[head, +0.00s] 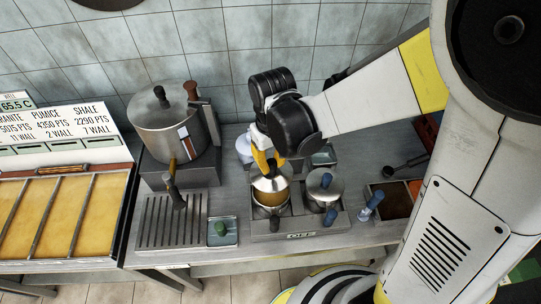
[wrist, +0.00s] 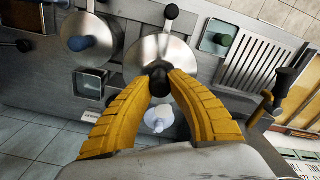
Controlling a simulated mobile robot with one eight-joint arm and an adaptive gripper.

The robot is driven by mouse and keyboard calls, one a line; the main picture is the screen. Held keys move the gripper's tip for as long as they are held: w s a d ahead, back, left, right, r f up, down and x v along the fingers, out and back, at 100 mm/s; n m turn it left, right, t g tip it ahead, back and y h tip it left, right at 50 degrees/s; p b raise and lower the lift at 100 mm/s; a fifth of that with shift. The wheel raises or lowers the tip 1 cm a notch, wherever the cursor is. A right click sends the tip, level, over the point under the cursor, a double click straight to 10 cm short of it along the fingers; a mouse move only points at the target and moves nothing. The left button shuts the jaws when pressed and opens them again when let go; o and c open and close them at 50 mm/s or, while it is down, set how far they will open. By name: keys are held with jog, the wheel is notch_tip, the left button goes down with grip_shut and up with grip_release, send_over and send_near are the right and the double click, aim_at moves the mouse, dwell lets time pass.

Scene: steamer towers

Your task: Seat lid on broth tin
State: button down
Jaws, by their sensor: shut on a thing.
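My gripper (head: 268,166) is shut on the dark knob (wrist: 157,76) of a round silver lid (head: 271,184). The lid also shows in the wrist view (wrist: 150,52), below the yellow fingers. In the head view the lid is over the broth tin (head: 271,212), which stands in the left place of a grey burner unit. An amber area shows between lid and tin base. I cannot tell whether the lid touches the rim. A dark handle (head: 275,223) sticks out at the tin's front.
A second pot (head: 322,188) with a blue-knobbed lid stands close on the right. A large steamer pot (head: 172,115) is behind left. A slatted grate (head: 160,225) and a small green-topped dish (head: 222,231) lie left. A bin with compartments (head: 393,198) is right.

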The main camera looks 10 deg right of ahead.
aim_at(271, 174)
jog(key=shift+f+b, duration=2.35)
jog(key=shift+f, duration=0.15)
jog(key=shift+f, duration=0.15)
jog(key=shift+f+b, duration=1.6)
jog(key=shift+b, duration=0.05)
jog(key=shift+f+b, duration=0.65)
jog(key=c, duration=1.3)
grip_release()
notch_tip(271, 174, up, 12)
jog(key=shift+r, duration=0.1)
